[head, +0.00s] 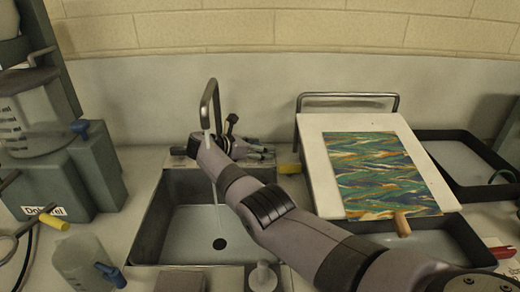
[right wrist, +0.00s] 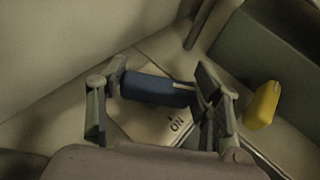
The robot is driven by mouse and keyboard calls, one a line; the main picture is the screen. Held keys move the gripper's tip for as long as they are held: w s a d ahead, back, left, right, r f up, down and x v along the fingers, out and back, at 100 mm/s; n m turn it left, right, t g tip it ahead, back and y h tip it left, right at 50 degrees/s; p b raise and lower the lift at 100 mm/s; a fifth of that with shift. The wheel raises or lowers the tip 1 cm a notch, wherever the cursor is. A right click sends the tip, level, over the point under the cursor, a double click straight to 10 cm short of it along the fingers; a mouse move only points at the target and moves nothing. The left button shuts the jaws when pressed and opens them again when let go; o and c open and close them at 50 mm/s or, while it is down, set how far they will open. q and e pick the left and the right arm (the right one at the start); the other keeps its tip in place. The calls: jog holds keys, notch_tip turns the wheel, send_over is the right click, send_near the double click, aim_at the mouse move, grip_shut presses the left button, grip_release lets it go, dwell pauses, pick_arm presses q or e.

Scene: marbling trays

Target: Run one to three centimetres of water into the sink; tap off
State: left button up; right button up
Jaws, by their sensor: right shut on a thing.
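The sink (head: 160,212) is a dark-rimmed basin with a round black spot (head: 220,244) on its floor; I cannot tell if that is a plug or an open drain. The tap (head: 210,98) is a bent metal spout behind it. A thin stream of water (head: 217,212) falls from it into the basin. The water depth is hard to tell. My right gripper (head: 243,146) is at the tap's base. My left gripper is out of view.
A white board (head: 318,165) with a marbled sheet (head: 375,175) leans over a dark tray (head: 470,240) at right. A yellow piece (head: 289,168) lies near the tap. A pale knobbed object (head: 263,277) stands at the front.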

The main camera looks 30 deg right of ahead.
jog(key=o, duration=1.2)
jog(key=v, duration=1.2)
